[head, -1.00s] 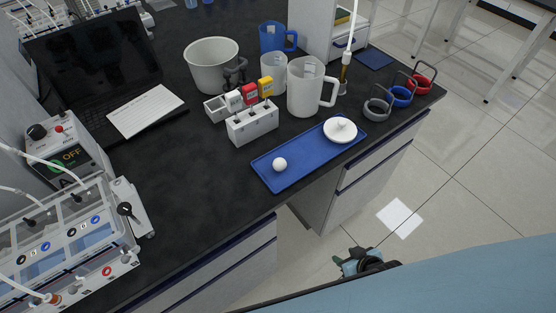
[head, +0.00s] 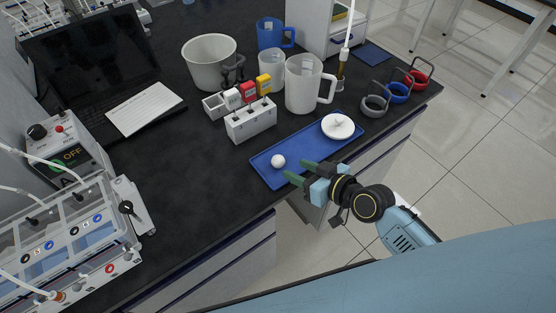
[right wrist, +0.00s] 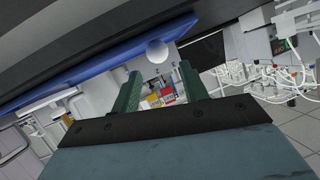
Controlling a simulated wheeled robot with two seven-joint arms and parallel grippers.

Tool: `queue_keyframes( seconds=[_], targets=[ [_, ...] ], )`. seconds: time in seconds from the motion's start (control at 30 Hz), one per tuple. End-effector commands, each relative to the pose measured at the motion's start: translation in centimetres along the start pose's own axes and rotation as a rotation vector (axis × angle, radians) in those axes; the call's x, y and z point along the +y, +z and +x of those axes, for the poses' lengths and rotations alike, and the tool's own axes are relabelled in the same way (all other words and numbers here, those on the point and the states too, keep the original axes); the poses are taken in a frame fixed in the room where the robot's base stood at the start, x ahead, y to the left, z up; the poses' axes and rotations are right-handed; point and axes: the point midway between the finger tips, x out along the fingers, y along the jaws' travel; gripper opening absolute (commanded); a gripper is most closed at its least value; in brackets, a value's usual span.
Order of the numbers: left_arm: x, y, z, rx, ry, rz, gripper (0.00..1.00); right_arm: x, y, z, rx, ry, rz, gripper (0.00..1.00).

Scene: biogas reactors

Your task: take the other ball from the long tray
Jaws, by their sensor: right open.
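A white ball (head: 278,161) lies on the left part of the long blue tray (head: 268,181) near the front edge of the bench. It also shows in the right wrist view (right wrist: 157,51), just beyond the fingertips and between their lines. My right gripper (head: 297,171) is open, with its two green fingers pointing left over the tray toward the ball. The fingers are close to the ball but not around it. In the right wrist view the gripper (right wrist: 158,80) is empty. My left gripper is not in view.
A white lid-like dish with a knob (head: 338,126) sits on the tray's right end. Behind the tray stand a white rack with coloured blocks (head: 250,121) and a white jug (head: 304,85). Weight rings with handles (head: 376,105) stand at right. The bench left of the tray is clear.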

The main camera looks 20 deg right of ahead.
Motion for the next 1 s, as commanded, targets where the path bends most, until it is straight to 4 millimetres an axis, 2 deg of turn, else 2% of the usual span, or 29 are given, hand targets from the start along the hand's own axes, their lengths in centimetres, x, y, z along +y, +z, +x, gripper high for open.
queue_keyframes(
  seconds=[0.07, 0.27, 0.5, 0.6, 0.87, 1.0],
  targets=[
    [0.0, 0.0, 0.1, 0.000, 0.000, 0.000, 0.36, 0.0, 0.0, 1.0, 0.000, 0.001, 0.002, 0.44],
    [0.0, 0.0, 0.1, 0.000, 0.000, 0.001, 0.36, 0.1, 0.0, 2.3, -0.001, 0.000, 0.001, 0.44],
    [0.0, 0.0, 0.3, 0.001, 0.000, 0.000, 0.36, 0.3, 0.1, 5.7, 0.000, 0.000, 0.003, 0.44],
    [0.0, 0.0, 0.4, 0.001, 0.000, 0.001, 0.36, 0.4, 0.1, 6.6, -0.001, 0.000, 0.001, 0.44],
    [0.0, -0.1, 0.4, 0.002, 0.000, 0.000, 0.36, 0.3, 0.2, 6.8, -0.002, 0.001, 0.000, 0.44],
    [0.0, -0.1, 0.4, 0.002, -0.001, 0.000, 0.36, 0.3, 0.2, 6.8, -0.002, 0.001, 0.000, 0.28]
  ],
)
